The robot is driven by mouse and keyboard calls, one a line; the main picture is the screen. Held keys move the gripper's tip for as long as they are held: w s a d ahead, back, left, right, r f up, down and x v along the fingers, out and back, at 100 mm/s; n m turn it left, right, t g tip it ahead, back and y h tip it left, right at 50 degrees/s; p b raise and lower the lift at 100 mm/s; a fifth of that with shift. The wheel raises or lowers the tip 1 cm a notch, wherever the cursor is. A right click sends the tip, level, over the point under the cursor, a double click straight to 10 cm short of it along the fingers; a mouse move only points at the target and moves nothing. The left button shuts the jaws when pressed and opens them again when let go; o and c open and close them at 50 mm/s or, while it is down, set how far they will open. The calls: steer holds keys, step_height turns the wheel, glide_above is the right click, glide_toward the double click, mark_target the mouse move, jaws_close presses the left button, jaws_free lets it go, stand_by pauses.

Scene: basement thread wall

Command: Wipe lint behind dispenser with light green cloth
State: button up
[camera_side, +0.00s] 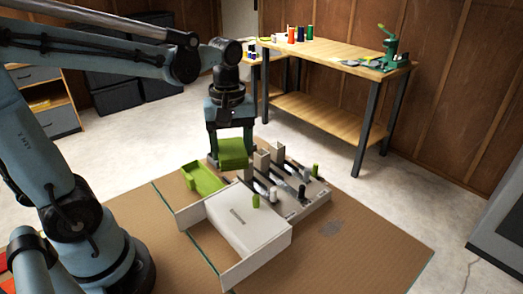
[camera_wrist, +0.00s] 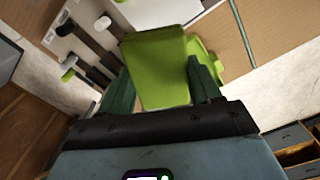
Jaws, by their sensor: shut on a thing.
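My gripper (camera_side: 231,148) points down at the back left of the dispenser and is shut on the light green cloth (camera_side: 233,155). The cloth looks like a thick folded pad and hangs above the board. In the wrist view the cloth (camera_wrist: 157,72) sits between both fingers (camera_wrist: 162,78). The pale dispenser (camera_side: 318,196) has upright blocks, dark sloping channels and several spools; part of it shows at the upper left of the wrist view (camera_wrist: 68,42). The cloth and gripper hide part of the area behind it.
A green tray (camera_side: 202,181) lies left of the dispenser. A white box-like piece with raised side panels (camera_side: 265,252) stands in front. The brown board (camera_side: 370,245) is clear at right. A wooden workbench (camera_side: 335,58) with spools stands behind.

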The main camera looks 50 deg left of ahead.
steer(key=w+d+f+m, duration=0.1)
steer(key=w+d+m, duration=0.6)
steer(key=w+d, duration=0.25)
steer(key=m, duration=0.6)
glide_toward(343, 219)
steer(key=shift+s+f, duration=0.15)
steer(key=shift+f, duration=2.55)
steer(key=shift+s+f, duration=0.5)
steer(key=shift+f, duration=0.05)
steer(key=shift+s, duration=2.65)
steer(key=shift+w, duration=3.1)
steer(key=shift+w+r, duration=0.1)
steer(key=shift+r, duration=0.05)
step_height(343, 219, up, 8)
